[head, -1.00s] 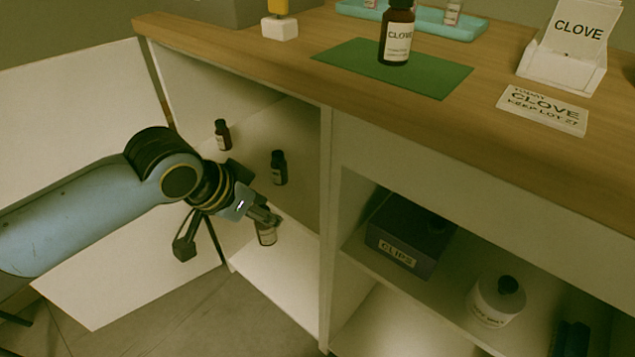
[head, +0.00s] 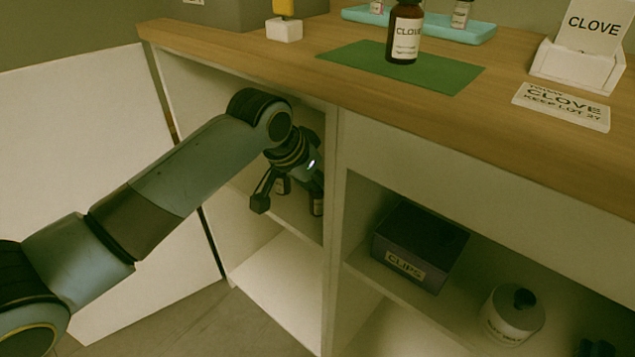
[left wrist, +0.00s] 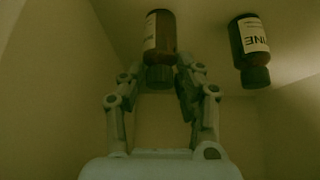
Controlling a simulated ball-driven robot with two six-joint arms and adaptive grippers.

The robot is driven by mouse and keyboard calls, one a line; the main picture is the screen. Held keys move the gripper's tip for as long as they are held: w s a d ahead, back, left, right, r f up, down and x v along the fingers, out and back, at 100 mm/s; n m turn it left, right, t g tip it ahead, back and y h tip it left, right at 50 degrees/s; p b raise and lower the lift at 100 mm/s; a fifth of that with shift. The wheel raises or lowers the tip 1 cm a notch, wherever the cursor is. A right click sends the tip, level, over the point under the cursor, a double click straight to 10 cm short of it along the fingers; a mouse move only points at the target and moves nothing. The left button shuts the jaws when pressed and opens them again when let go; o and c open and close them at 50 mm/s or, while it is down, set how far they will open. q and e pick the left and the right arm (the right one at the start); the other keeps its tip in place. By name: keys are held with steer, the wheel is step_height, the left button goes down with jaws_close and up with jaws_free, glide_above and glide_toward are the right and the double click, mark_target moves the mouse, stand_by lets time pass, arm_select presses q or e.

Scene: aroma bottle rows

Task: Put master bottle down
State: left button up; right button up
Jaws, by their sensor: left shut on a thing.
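A brown bottle on the green mat (head: 445,78) bears a CLOVE label; this bottle (head: 403,50) stands upright on the counter. My left gripper (head: 315,188) is inside the upper left cabinet compartment, partly hidden by its own wrist. It is shut on a dark bottle with a pale label (head: 317,205). In the left wrist view, the held bottle (left wrist: 161,42) is between the two fingers, near shelf level; I cannot tell if it touches the shelf.
The cabinet divider (head: 332,230) is close to the right of my left gripper. The open door (head: 90,130) is at the left. A CLIPS box (head: 420,247) and a white jar (head: 512,315) occupy the right compartment.

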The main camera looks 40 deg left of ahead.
arm_select(q)
steer(key=shift+f, duration=0.1)
steer(key=o, duration=1.1)
steer(key=shift+o, duration=0.2)
steer(key=p+v, duration=0.2)
steer(key=v, duration=0.5)
steer(key=shift+r+p, duration=0.3)
steer(key=shift+r, duration=0.05)
steer(key=shift+s, duration=0.1)
